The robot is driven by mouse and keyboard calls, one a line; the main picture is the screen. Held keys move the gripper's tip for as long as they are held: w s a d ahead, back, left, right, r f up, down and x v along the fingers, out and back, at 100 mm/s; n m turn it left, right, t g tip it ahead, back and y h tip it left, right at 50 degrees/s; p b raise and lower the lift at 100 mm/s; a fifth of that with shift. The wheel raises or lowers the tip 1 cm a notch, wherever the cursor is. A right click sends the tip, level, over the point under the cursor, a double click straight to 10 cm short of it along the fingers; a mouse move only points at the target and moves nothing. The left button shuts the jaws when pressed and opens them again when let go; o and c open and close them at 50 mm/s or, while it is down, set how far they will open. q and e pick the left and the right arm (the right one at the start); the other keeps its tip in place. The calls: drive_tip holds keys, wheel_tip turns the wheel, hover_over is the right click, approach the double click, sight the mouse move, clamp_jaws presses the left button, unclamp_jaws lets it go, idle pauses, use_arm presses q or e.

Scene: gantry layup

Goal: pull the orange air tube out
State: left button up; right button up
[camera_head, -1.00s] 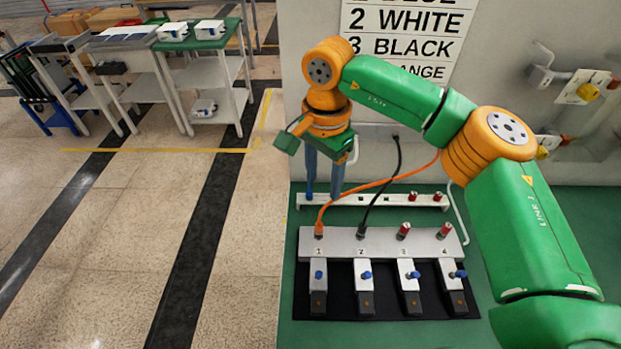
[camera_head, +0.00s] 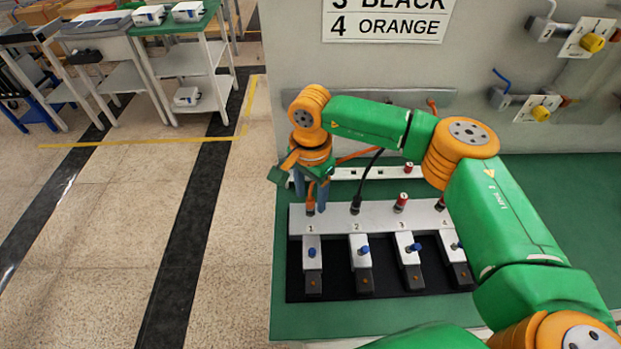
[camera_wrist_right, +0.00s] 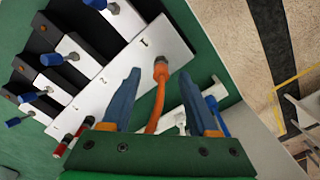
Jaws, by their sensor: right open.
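The orange air tube (camera_head: 350,157) ends in a plug standing upright in port 1 of the white manifold bar (camera_head: 335,217). In the right wrist view the tube (camera_wrist_right: 158,101) bends away from its plug (camera_wrist_right: 160,70). My right gripper (camera_head: 310,197) is open, with its blue fingers on either side of the plug. In the wrist view a gap shows between the plug and each finger. The black tube (camera_head: 366,178) is plugged in port 2. A red-capped fitting (camera_head: 401,201) stands at port 3. My left gripper is not in view.
Valves with blue knobs (camera_head: 312,253) line the front of the bar on a black mat. A white rack (camera_head: 345,174) with a red fitting (camera_head: 408,169) lies behind. A wall sign (camera_head: 388,27) reads "4 ORANGE". The green bench (camera_head: 560,210) is clear to the right.

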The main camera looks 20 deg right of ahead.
drive_tip(key=shift+f, duration=0.1)
drive_tip(key=shift+w, duration=0.1)
drive_tip(key=shift+c, duration=0.9)
clamp_jaws()
drive_tip(key=c, duration=0.6)
unclamp_jaws()
clamp_jaws()
drive_tip(key=shift+r, duration=0.2)
drive_tip(key=shift+r+p, duration=0.95)
drive_tip(key=shift+r, duration=0.4)
